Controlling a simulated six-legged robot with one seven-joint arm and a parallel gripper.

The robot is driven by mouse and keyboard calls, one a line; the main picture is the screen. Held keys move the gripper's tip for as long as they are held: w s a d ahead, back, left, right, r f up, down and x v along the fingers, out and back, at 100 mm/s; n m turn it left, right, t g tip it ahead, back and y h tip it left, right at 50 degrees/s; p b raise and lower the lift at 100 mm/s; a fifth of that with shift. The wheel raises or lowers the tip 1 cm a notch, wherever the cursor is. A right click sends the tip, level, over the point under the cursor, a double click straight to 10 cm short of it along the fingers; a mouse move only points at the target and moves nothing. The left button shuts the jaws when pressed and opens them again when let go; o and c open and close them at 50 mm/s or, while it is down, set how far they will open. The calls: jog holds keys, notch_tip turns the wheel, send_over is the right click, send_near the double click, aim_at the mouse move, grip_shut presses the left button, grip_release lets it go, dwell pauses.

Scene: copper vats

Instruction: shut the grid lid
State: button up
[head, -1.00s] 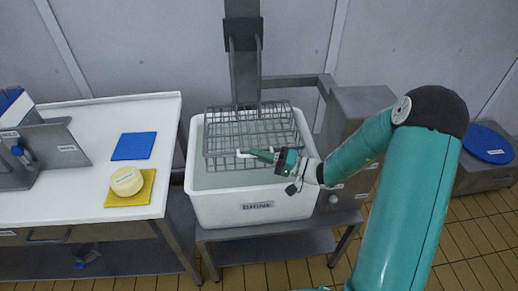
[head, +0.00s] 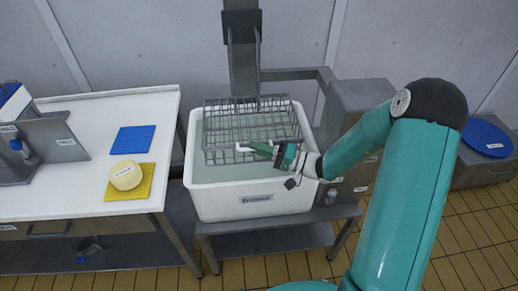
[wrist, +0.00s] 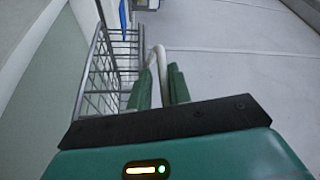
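The grid lid (head: 250,118) is a grey wire grid over the white brine tub (head: 255,202). It looks tilted, its far edge near the back post, and wire bars also show below its front edge. In the wrist view the grid (wrist: 110,70) is left of my fingers. A white curved handle (wrist: 157,52) rises between my green fingertips. My gripper (head: 256,148) is at the lid's front edge, coming in from the right. Its fingers (wrist: 161,88) stand a narrow gap apart with the handle between them; they appear shut on it. The handle's lower part is partly hidden.
A grey post (head: 243,60) stands behind the tub, and a grey box (head: 358,110) is to its right. On the left, a white table (head: 80,185) holds a blue mat (head: 133,139) and a cheese (head: 125,175) on a yellow mat (head: 143,192).

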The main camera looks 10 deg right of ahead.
jog(key=v, duration=1.4)
jog(key=shift+a+r, duration=0.1)
jog(key=shift+a, duration=0.05)
jog(key=s+a+r+n+g+h, duration=0.3)
jog(key=s+a+r+g+h, duration=0.55)
jog(key=s, duration=0.35)
jog(key=s+d+r+m+t+h, duration=0.1)
jog(key=s+d+r+t+h, duration=0.1)
jog(key=r+h, duration=0.3)
jog(key=s+d+r+m+t+h, duration=0.1)
jog(key=s+d+r+t+h, duration=0.2)
jog(key=s+r+t+h, duration=0.1)
jog(key=shift+s+r+t+h, duration=0.3)
jog(key=shift+r+t+h, duration=0.05)
jog(key=shift+r, duration=0.15)
